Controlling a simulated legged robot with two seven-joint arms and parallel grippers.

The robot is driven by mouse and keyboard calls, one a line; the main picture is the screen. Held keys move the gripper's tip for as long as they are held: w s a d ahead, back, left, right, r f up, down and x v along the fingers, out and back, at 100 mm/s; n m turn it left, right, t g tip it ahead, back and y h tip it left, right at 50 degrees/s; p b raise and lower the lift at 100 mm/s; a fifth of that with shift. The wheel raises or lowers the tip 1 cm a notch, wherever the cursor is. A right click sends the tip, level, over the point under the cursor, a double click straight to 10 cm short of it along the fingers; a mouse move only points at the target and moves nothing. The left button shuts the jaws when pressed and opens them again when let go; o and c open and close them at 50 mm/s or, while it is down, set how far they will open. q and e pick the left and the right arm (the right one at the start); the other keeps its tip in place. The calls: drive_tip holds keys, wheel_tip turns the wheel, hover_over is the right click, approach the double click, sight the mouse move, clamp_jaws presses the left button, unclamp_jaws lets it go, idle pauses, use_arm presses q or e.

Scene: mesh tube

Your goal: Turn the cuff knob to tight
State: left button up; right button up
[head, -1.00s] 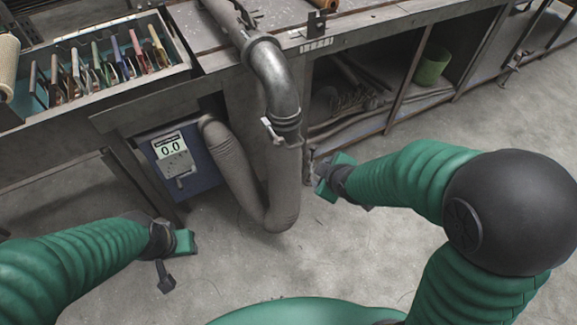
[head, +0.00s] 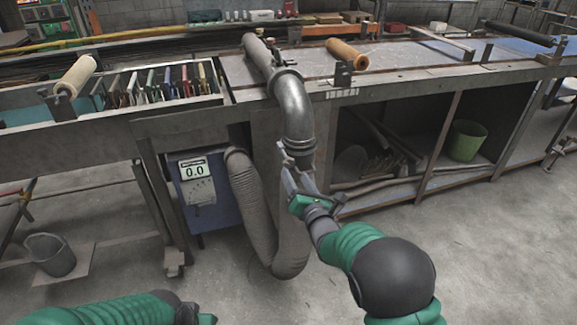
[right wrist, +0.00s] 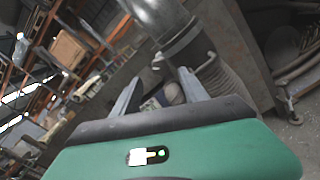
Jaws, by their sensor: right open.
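The grey metal pipe elbow (head: 291,100) ends in a cuff (head: 299,146) above the grey mesh tube (head: 252,205). A small light knob or lever (head: 283,151) shows at the cuff's left side; its setting is too small to read. My right gripper (head: 294,178) is just below the cuff, pointing up at it. In the right wrist view its two fingers (right wrist: 157,92) are apart with nothing clearly between them. The pipe end (right wrist: 178,40) is beyond the fingertips. My left gripper (head: 203,318) is partly cut off at the bottom edge; its jaws are unclear.
A blue box with a display reading 0.0 (head: 196,169) stands left of the tube. The workbench (head: 400,88) spans the back, with a green bucket (head: 466,141) on its lower shelf. A grey bucket (head: 50,254) stands at lower left. Floor at right is clear.

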sight(291, 165)
drive_tip(key=x, duration=0.7)
drive_tip(key=shift+w+d+f+b, duration=0.15)
drive_tip(key=shift+w+f+b, duration=0.1)
drive_tip(key=shift+b, duration=0.15)
drive_tip(key=shift+w+a+r, duration=0.1)
drive_tip(key=shift+w+a, duration=0.25)
drive_tip(key=shift+w, duration=0.1)
drive_tip(key=shift+d, duration=0.1)
drive_tip(key=shift+c, duration=0.4)
drive_tip(key=shift+c, duration=1.2)
clamp_jaws()
